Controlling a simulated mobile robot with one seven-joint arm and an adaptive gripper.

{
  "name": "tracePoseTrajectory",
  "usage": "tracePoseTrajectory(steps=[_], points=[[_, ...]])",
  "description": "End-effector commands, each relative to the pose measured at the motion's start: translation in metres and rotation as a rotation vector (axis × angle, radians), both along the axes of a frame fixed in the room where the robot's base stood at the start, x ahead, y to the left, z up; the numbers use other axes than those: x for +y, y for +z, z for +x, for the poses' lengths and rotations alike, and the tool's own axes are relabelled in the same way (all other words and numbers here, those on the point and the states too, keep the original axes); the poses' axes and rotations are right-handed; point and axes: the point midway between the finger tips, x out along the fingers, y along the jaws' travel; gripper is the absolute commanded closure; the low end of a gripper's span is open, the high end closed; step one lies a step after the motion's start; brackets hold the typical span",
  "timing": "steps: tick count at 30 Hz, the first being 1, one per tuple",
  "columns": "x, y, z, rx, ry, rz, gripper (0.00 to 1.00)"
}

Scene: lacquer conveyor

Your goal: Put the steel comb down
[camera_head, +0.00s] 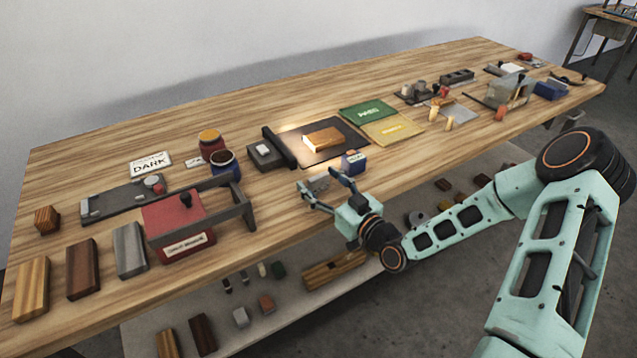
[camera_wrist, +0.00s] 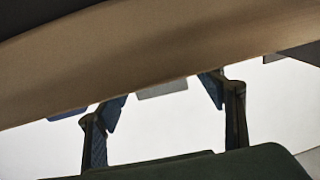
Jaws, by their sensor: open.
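My gripper (camera_head: 317,181) is open at the front edge of the wooden workbench, with its two fingers spread toward the tabletop. A small pale grey piece (camera_head: 319,184) shows between or just behind the fingertips; it may be the steel comb, but it is too small to tell. In the wrist view, my open gripper's dark fingers (camera_wrist: 163,100) stand apart, and a flat grey piece (camera_wrist: 163,89) shows partly between their tips, beneath a brown band. I cannot tell whether anything touches the fingers.
A small blue box (camera_head: 354,162) stands just right of my gripper. A dark mat (camera_head: 345,149) with a wooden block (camera_head: 323,140) lies behind. A red box with a grey frame (camera_head: 180,228) stands left. The workbench (camera_head: 285,205) is bare left of my gripper. A lower shelf holds several blocks.

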Motion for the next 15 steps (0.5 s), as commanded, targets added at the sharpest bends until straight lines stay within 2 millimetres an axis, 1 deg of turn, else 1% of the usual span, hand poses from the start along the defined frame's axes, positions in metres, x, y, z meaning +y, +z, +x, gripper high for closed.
tracePoseTrajectory(steps=[3,9,15], points=[[0.0047,0.0005,0.0057,-0.001,0.0,0.001,0.36],[0.0049,0.0003,0.0059,-0.001,0.0,0.001,0.36],[0.0046,0.0003,0.0058,-0.001,0.0,0.001,0.58]])
